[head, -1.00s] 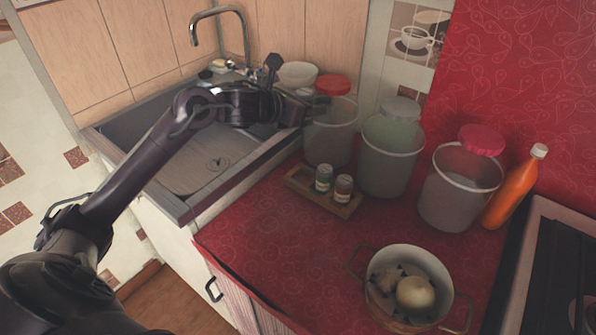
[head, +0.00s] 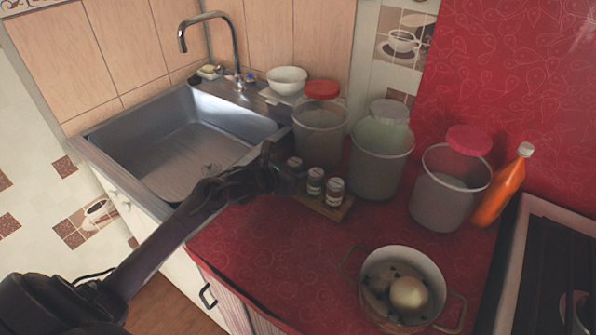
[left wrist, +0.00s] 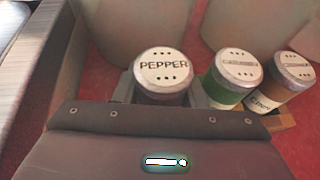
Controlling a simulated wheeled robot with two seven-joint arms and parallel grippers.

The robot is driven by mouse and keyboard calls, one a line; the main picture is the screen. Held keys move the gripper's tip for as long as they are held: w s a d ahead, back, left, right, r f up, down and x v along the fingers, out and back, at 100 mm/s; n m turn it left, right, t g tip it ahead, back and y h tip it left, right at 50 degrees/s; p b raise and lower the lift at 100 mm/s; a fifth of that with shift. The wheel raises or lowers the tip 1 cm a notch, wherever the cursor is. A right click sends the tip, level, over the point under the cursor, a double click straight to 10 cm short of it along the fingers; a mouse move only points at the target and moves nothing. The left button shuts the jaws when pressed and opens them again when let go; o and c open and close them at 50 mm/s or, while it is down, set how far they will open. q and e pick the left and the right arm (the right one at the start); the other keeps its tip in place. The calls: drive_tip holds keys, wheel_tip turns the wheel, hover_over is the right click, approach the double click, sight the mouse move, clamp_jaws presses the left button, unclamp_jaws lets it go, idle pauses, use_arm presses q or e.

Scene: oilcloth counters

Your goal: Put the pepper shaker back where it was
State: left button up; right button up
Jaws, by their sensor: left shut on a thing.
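The pepper shaker (left wrist: 163,68), with a pale lid marked PEPPER, is upright between the fingers of my left gripper (left wrist: 162,92), which is shut on it. In the head view the left gripper (head: 284,176) is at the left end of the small wooden tray (head: 334,212), and the pepper shaker's lid (head: 294,162) shows just past it. Its base is hidden, so I cannot tell whether it touches the tray. A green-labelled shaker (head: 314,182) and a brown shaker (head: 335,190) stand on the tray to its right. My right gripper is not in view.
Large jars stand behind the tray: a red-lidded one (head: 320,130), a pale-lidded one (head: 380,160) and a pink-lidded one (head: 447,190). The sink (head: 190,150) is at left. A pot (head: 400,262) stands at front right. The red counter (head: 265,240) before the tray is clear.

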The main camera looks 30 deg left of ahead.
use_arm(q)
drive_tip(key=o, duration=0.7)
drive_tip(key=shift+f, duration=0.1)
drive_tip(key=v, duration=1)
drive_tip(key=shift+s, duration=0.35)
drive_tip(key=shift+s+a+r, duration=0.2)
drive_tip(key=shift+s+r, duration=0.25)
drive_tip(key=shift+s, duration=0.05)
